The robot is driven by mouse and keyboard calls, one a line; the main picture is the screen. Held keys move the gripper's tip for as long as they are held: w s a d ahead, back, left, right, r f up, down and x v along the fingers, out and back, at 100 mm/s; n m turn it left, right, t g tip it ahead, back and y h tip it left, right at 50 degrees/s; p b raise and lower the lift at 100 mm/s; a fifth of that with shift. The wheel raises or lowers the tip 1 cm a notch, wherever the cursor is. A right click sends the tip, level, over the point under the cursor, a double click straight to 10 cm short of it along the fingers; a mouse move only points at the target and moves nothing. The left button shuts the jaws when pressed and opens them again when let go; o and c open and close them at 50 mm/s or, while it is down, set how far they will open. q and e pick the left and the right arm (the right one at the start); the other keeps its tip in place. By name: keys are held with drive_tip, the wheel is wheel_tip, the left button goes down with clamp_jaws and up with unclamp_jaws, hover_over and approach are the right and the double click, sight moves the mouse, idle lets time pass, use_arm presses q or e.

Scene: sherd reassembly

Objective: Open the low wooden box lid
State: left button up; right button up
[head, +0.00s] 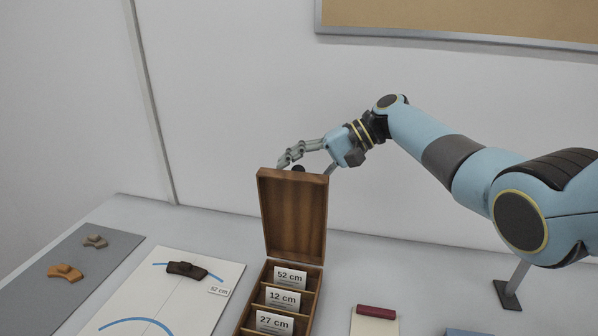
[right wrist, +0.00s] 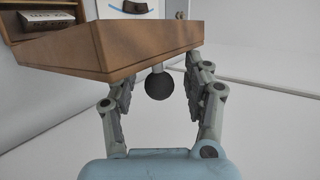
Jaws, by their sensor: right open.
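The low wooden box (head: 312,289) stands on the table, with several compartments holding cards marked 52 cm, 12 cm and 27 cm. Its lid (head: 293,215) is raised and stands about upright at the back of the box. The lid also shows in the right wrist view (right wrist: 120,50), with its dark round knob (right wrist: 159,85). My right gripper (head: 305,163) is at the lid's top edge, on its far side. Its fingers are open, one on each side of the knob, with gaps between. My left gripper is not in view.
A white sheet (head: 215,275) with blue curves bears a dark brown sherd (head: 187,269). A dark red bar (head: 376,312) lies right of the box. A wall stands behind the table.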

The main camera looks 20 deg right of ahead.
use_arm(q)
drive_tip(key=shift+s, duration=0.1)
use_arm(e)
drive_tip(key=v, duration=1.2)
drive_tip(key=shift+c, duration=0.2)
